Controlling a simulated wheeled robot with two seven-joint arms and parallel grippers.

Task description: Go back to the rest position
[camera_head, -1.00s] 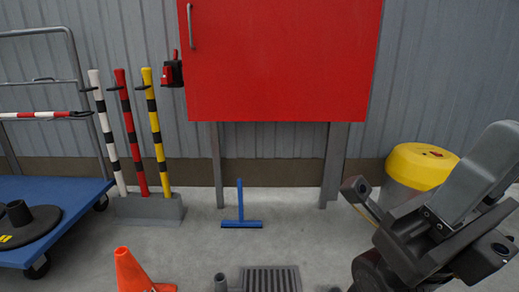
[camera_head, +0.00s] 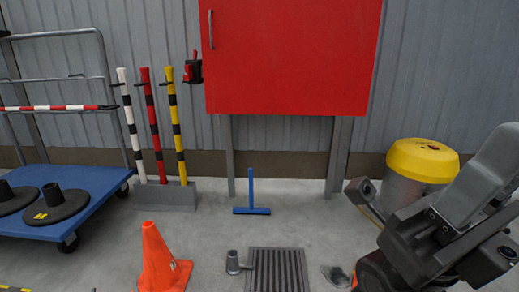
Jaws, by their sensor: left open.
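No arm comes in from the left side of the picture.
A red cabinet (camera_head: 290,55) stands on legs at the wall. Striped posts (camera_head: 154,125) stand left of a blue T-shaped tool (camera_head: 252,195). A blue cart (camera_head: 95,215) is at the left. An orange cone (camera_head: 160,255) and drain grate (camera_head: 277,270) are in front.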

